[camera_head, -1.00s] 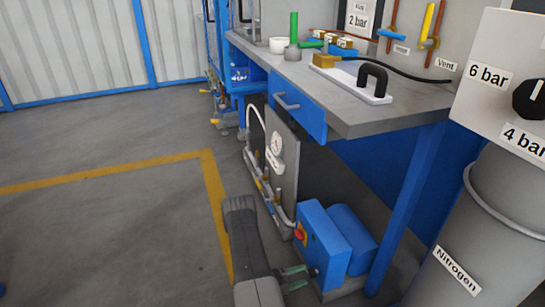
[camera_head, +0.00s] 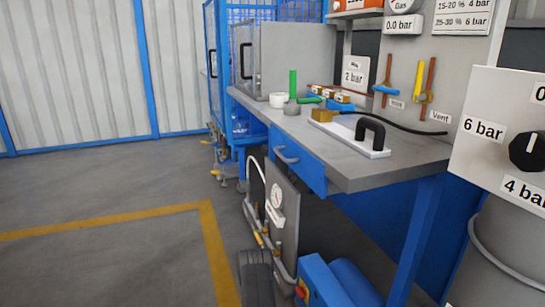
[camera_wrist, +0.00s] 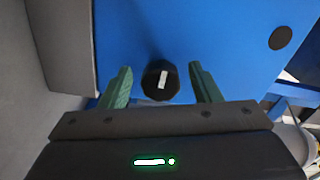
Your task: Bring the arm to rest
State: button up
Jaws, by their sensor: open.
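My gripper (camera_wrist: 160,88) shows in the wrist view with its two green fingers apart and nothing held between them. Beyond the fingers is a blue surface (camera_wrist: 210,40) bearing a black round knob (camera_wrist: 160,80) with a white mark, which appears between the fingertips. I cannot tell how far the knob is from the fingers.
A grey workbench (camera_head: 375,175) with a blue drawer (camera_head: 297,160) stands ahead. Below it are a gauge panel (camera_head: 283,205) and a blue unit (camera_head: 325,285). A labelled panel with a black knob (camera_head: 527,150) is at right. The floor (camera_head: 100,265) at left is clear.

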jog(key=p+v, duration=0.3)
jog(key=v, duration=1)
jog(key=b+x, duration=0.3)
jog(key=x, duration=1)
jog(key=shift+w+d, duration=0.1)
jog(key=shift+d, duration=0.2)
jog(key=m, duration=0.5)
jog(key=shift+r+m, duration=0.15)
jog(key=shift+m, duration=0.25)
jog(key=m, duration=0.6)
jog(key=shift+r, duration=0.1)
